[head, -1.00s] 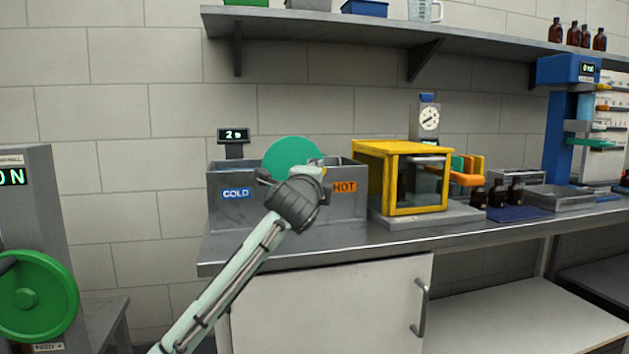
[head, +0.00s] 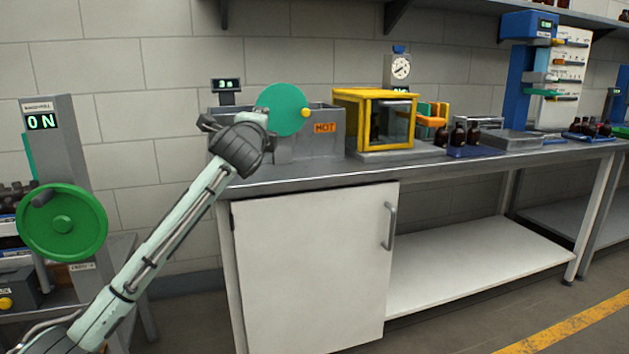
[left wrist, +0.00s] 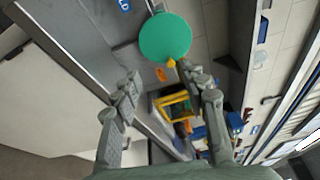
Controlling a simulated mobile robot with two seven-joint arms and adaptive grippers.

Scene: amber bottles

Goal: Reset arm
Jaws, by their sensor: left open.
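My left arm comes in from the lower left in the head view. Its left gripper (head: 236,126) is in front of the left part of the grey two-part bath (head: 310,148) and covers the COLD label. In the left wrist view the left gripper's fingers (left wrist: 160,88) stand wide apart with nothing between them. A teal disc (head: 284,109) with a yellow knob (head: 305,112) shows beyond the gripper; it also shows in the left wrist view (left wrist: 165,37). How the disc is mounted is hidden. My right gripper is not in view.
A yellow-framed box (head: 375,122) stands right of the bath. Dark bottles (head: 458,136) stand farther right on the bench (head: 330,177). The floor before the bench looks clear.

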